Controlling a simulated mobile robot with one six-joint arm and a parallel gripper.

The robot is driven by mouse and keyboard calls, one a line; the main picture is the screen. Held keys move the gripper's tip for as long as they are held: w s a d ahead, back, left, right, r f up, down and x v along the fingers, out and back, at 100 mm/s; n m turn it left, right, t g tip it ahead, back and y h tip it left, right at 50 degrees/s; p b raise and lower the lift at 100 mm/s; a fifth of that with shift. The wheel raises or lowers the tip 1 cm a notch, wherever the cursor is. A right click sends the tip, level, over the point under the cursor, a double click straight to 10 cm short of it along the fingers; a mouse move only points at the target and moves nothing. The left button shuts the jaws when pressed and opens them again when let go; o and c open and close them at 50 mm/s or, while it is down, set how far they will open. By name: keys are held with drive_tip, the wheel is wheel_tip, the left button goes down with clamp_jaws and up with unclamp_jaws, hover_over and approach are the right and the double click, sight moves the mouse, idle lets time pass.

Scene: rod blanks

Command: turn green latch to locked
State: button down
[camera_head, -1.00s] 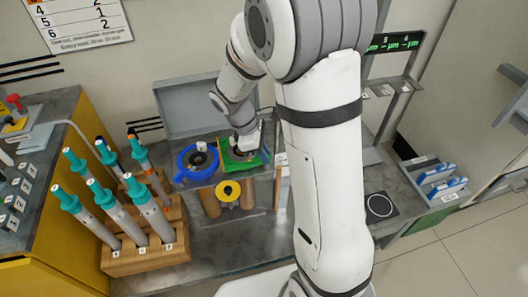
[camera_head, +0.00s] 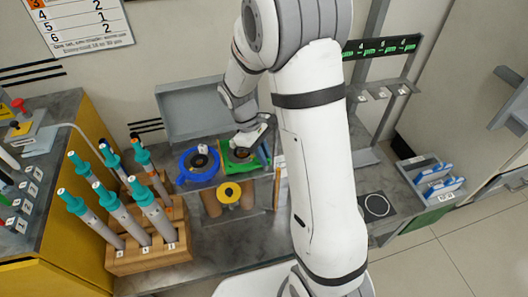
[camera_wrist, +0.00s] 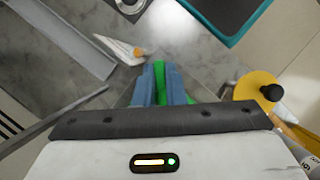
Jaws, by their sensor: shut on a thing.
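The green latch (camera_head: 231,161) sits on a small grey shelf, to the right of a blue latch (camera_head: 183,177), in the head view. My gripper (camera_head: 246,150) is down over the green latch and hides part of it. In the wrist view, my gripper's two blue fingers (camera_wrist: 161,76) are closed on a narrow green part, the green latch's handle (camera_wrist: 160,68). The latch's lock marking cannot be read.
A yellow ring piece (camera_head: 229,192) is below the latches. A wooden rack (camera_head: 150,260) of teal-capped rods stands at left. A grey panel (camera_head: 198,105) stands behind the latches. Blue-and-white items (camera_head: 440,187) sit in a holder at right.

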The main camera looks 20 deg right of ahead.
drive_tip(key=shift+m, duration=0.5)
drive_tip(key=c, duration=1.5)
unclamp_jaws()
drive_tip(key=p+v, duration=0.1)
drive_tip(key=v, duration=0.6)
drive_tip(key=shift+w+r, duration=0.2)
drive_tip(key=shift+r, duration=0.2)
drive_tip(key=shift+r, duration=0.1)
drive_tip(key=s+d+r+m+t+y+p, duration=0.2)
drive_tip(key=s+r+m+t+p, duration=0.4)
drive_tip(key=s+r, duration=1)
drive_tip(key=shift+s+d+r+m+y+p, duration=0.2)
drive_tip(key=shift+s+r+m+y+p, duration=0.2)
drive_tip(key=shift+s+m+y+p, duration=0.4)
